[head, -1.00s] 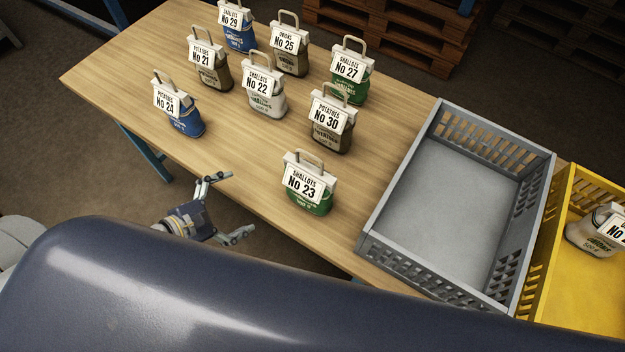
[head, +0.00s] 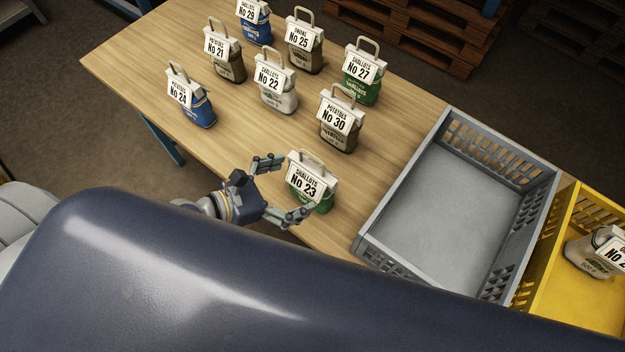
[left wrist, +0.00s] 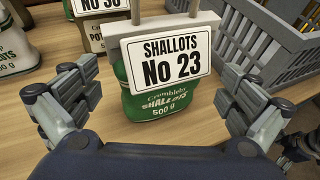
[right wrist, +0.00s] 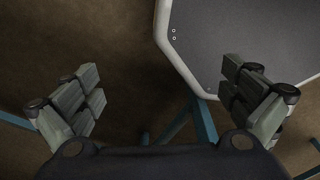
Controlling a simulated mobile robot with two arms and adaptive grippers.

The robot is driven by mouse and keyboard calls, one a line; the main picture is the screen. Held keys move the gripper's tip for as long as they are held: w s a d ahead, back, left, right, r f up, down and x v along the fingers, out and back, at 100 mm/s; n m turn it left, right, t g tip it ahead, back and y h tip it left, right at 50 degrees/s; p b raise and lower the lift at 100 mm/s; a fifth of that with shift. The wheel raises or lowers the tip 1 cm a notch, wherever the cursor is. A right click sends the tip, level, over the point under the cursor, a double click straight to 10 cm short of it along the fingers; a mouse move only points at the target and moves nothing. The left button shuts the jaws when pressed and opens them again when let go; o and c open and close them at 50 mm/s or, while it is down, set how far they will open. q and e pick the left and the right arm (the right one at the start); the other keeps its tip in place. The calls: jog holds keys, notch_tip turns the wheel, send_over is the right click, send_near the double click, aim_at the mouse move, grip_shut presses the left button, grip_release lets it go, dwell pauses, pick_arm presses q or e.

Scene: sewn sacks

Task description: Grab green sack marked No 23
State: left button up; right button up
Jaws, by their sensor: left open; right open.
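The green sack marked No 23 (head: 311,181) stands upright near the front edge of the wooden table. It has a white top with a handle and a white label reading SHALLOTS. My left gripper (head: 285,188) is open just left of it, fingers pointing at it. In the left wrist view the sack (left wrist: 157,98) stands centred ahead, between the spread fingers (left wrist: 160,105), which do not appear to touch it. My right gripper (right wrist: 163,95) is open and empty in the right wrist view, over the floor and a dark grey panel with a pale rim.
The grey crate (head: 370,243) stands right of the sack, with the yellow crate (head: 540,262) beyond it. Sack No 30 (head: 340,122) stands behind, and green sack No 27 (head: 363,76) farther back. Several other sacks stand at the far left.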

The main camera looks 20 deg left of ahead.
aim_at(312, 180)
pick_arm(q)
jog(key=shift+f+p+x, duration=0.15)
jog(key=shift+p+x, duration=0.15)
jog(key=shift+x, duration=1.05)
jog(key=shift+f+p+x, duration=0.1)
jog(key=shift+p+x, duration=0.15)
jog(key=shift+x, duration=1.15)
jog(key=shift+s, duration=0.2)
jog(key=c, duration=1.1)
jog(key=shift+r, duration=0.1)
